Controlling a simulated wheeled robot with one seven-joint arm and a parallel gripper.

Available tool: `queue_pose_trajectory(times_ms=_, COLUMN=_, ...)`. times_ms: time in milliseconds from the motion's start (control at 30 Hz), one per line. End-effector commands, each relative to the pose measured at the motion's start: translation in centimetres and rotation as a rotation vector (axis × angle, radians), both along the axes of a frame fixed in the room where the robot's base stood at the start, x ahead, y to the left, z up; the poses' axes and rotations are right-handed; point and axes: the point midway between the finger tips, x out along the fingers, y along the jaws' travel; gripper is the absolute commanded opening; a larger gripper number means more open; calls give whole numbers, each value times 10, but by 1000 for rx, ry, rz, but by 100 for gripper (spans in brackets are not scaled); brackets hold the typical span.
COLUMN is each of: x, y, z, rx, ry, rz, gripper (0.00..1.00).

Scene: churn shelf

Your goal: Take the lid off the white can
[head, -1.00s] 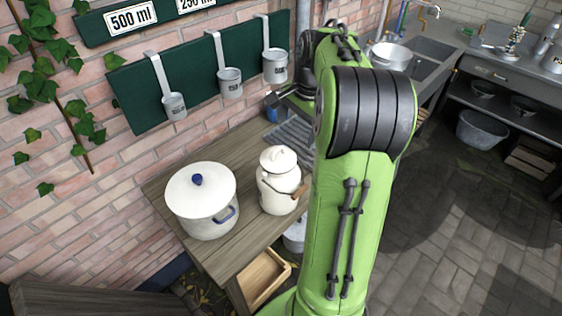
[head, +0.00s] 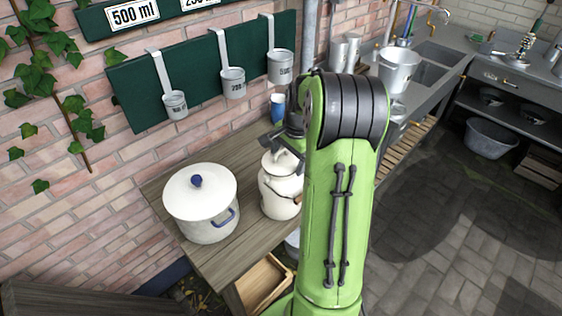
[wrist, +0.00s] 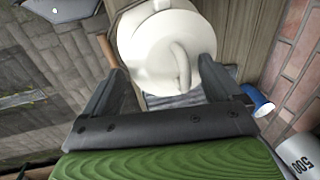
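The white can (head: 280,198) stands upright on the wooden shelf, with a wire handle that has a wooden grip. Its white lid (head: 277,161) sits on top and is partly hidden by my gripper and arm in the head view. In the wrist view the lid (wrist: 150,62) shows from above with its curved loop handle (wrist: 181,62). My gripper (wrist: 157,76) is open, its two dark fingers apart on either side of the lid's near part. Nothing is held. I cannot tell the height of the fingers above the lid.
A white pot (head: 202,222) with a blue knob and handle stands left of the can. Metal measuring cups (head: 233,83) hang from the green board above. An open wooden drawer (head: 262,284) is below.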

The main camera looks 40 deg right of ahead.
Motion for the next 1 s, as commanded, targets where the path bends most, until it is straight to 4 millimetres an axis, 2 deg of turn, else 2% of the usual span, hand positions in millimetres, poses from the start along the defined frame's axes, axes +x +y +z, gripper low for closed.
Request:
queue_pose_trajectory(times_ms=33, x=0, y=0, z=0, rx=0, ry=0, rz=0, gripper=83)
queue_pose_trajectory(times_ms=300, x=-1, y=0, z=0, rx=1, ry=2, rz=-1, gripper=43)
queue_pose_trajectory(times_ms=733, x=-1, y=0, z=4, rx=2, ry=4, rz=-2, gripper=41)
queue_pose_trajectory(times_ms=767, x=-1, y=0, z=8, rx=1, ry=3, rz=-2, gripper=34)
queue_pose_trajectory(times_ms=1000, x=0, y=-1, z=70, rx=-3, ry=-2, rz=-2, gripper=34)
